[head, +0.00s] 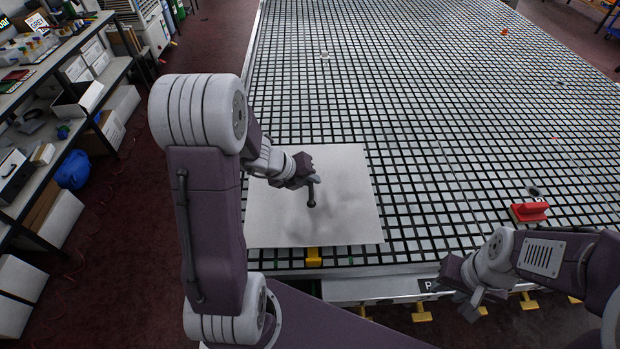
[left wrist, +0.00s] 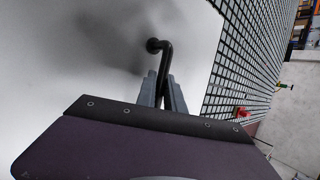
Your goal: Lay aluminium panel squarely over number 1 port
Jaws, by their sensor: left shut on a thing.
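The aluminium panel (head: 345,215) is a pale grey square plate at the near left corner of the grid table. It also fills the left of the left wrist view (left wrist: 60,60). A black bar handle (head: 311,198) stands on it. My left gripper (head: 313,181) is shut on this handle, whose bent end shows in the left wrist view (left wrist: 163,52). I cannot tell whether the panel touches the table. The number 1 port is not visible; the panel hides the grid under it. My right gripper (head: 476,300) looks open and empty by the near edge.
The grid table (head: 430,120) is mostly clear beyond the panel. A red block (head: 529,211) stands at the right. Shelves (head: 60,90) stand left.

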